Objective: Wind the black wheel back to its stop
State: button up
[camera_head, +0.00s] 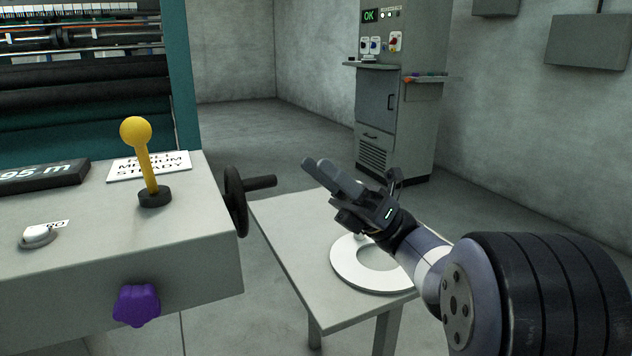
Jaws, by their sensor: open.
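The black wheel (236,203) is mounted on the right side of the grey machine console, seen nearly edge-on. Its black crank handle (261,182) sticks out to the right, near the wheel's upper part. My gripper (319,171) is to the right of the handle, clearly apart from it in the picture. Its fingers point to the upper left, toward the wheel side. It is open, and I see nothing between the fingers. The wheel's face and its stop are hidden from this angle.
The console (210,270) carries a yellow-knobbed lever (136,131), a white knob (38,236), a display (40,176) and a purple knob (136,305). A small table (290,223) with a white ring (350,270) lies below my arm. A grey cabinet (390,120) stands behind.

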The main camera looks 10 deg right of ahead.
jog(key=shift+s+d+f+b, duration=0.2)
jog(key=shift+s+d+b, duration=0.1)
jog(key=shift+d+b, duration=0.3)
jog(key=shift+s+d+f+b, duration=0.15)
jog(key=shift+s+d+b, duration=0.1)
jog(key=shift+d+b, duration=0.3)
